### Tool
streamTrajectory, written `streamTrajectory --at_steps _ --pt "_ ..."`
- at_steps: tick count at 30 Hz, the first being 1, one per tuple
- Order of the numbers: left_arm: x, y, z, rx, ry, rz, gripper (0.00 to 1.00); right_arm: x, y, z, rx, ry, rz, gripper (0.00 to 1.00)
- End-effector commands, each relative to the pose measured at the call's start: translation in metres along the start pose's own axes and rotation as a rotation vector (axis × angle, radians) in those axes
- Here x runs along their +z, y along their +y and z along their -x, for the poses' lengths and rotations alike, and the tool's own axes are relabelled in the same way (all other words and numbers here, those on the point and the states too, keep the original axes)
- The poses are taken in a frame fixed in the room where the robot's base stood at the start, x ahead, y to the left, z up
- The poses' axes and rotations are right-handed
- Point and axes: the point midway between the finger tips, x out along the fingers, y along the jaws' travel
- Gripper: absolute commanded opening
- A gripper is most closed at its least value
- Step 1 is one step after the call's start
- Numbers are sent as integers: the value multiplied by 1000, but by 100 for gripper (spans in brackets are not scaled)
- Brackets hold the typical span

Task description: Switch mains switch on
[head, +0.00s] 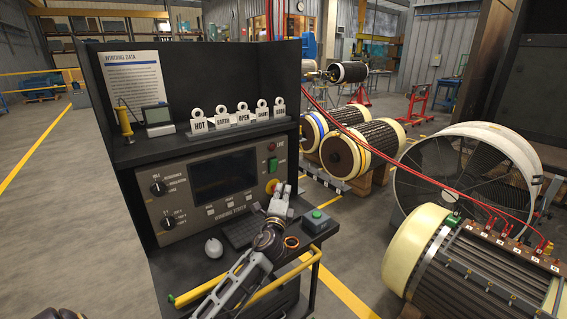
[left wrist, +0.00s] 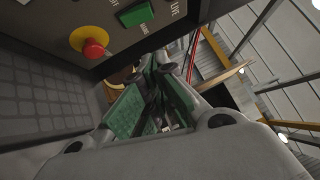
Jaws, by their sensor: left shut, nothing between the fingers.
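The control panel (head: 215,185) stands on a dark bench. On its right side is a green rocker switch (head: 272,164), which I take to be the mains switch; I cannot tell its position. It also shows at the top of the left wrist view (left wrist: 136,14). Below it is a red push button (head: 271,186) on a yellow base, also in the left wrist view (left wrist: 93,48). My left gripper (head: 283,190) is shut and empty, close to the panel, just below and right of the red button. In the left wrist view its fingertips (left wrist: 168,68) show no contact with the switch. My right gripper is not in view.
A red lamp (head: 271,146) sits above the switch. Red cables (head: 420,178) run right to a rotor.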

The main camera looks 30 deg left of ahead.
Motion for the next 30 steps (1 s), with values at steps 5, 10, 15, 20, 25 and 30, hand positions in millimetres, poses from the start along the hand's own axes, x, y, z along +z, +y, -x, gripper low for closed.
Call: streamTrajectory --at_steps 5,10,15,20,25,30 --pt "0 0 1 0 1 1 0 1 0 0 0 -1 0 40" --pt "0 0 1 0 1 1 0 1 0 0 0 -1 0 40" --pt "0 0 1 0 1 1 0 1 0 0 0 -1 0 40" --pt "0 0 -1 0 1 1 0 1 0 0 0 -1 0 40" --pt "0 0 -7 0 1 1 0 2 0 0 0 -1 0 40" --pt "0 0 -19 0 1 1 0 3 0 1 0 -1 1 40"
